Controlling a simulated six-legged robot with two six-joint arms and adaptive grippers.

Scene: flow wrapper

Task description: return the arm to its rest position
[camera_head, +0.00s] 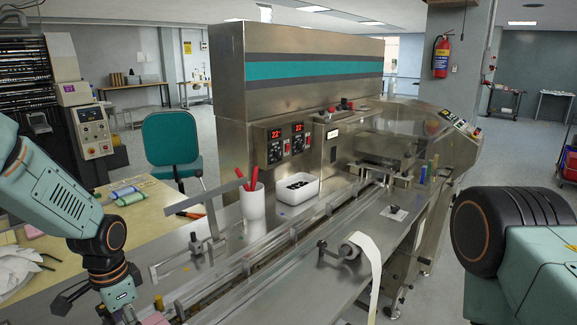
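My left arm (55,195) comes in from the left and bends downward at a dark wrist joint. My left gripper (125,308) is at the bottom edge, over the near left end of the machine's infeed. It is mostly cut off by the frame, so its fingers and anything between them cannot be made out. A bit of pink (155,318) shows right beside it; I cannot tell whether it is held. My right arm (530,260) fills the lower right corner, with a large black joint. My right gripper is outside the picture.
The steel flow wrapper (300,85) stands ahead with its long infeed channel (290,250). A white cup with red-handled tools (252,205) and a white bin (292,188) stand on it. A paper strip (372,265) hangs in front. A cluttered table (150,240) lies left.

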